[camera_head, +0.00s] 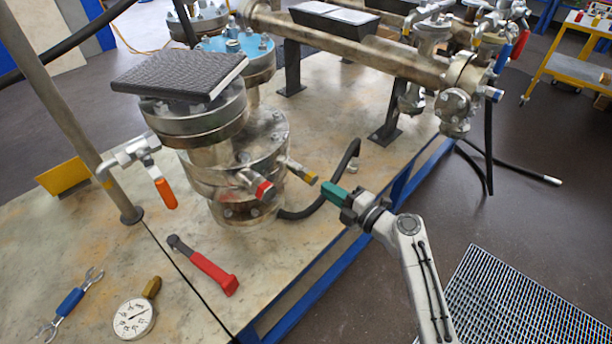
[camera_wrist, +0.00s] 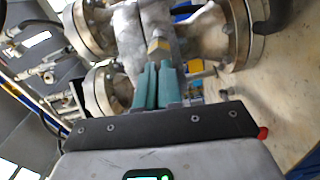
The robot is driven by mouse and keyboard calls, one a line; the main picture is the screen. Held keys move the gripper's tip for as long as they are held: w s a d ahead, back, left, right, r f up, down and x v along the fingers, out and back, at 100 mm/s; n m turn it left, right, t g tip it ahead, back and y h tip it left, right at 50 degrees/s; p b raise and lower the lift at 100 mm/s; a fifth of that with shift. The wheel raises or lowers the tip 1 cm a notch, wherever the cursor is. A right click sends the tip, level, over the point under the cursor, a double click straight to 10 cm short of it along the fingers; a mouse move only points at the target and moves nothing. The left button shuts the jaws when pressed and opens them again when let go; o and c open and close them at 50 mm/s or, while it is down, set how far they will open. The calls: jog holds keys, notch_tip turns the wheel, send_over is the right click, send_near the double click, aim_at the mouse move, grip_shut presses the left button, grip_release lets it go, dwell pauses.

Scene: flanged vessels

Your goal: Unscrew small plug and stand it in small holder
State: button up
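A small brass plug (camera_head: 302,173) sticks out from the side of the large flanged vessel (camera_head: 238,160) in the head view. In the wrist view a yellow-brass hex-shaped piece (camera_wrist: 158,46) lies just beyond my fingertips; it looks like the same plug. My gripper (camera_head: 332,192) has teal fingers pointing at the plug from the lower right, with a small gap visible in the head view. In the wrist view my gripper's fingers (camera_wrist: 156,84) lie nearly side by side, with nothing visible held between them. I cannot pick out the small holder.
A red-tipped fitting (camera_head: 262,188) and a black hose (camera_head: 325,195) are close to the plug. A red-handled tool (camera_head: 205,266), a dial gauge (camera_head: 134,318) and a blue-handled wrench (camera_head: 70,301) lie on the bench. The bench's blue edge (camera_head: 300,300) runs below my arm.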

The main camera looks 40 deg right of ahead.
jog(key=o, duration=0.3)
jog(key=shift+o, duration=0.2)
jog(key=s+b, duration=0.3)
jog(key=s, duration=0.7)
jog(key=shift+s+d, duration=0.15)
jog(key=shift+s, duration=0.25)
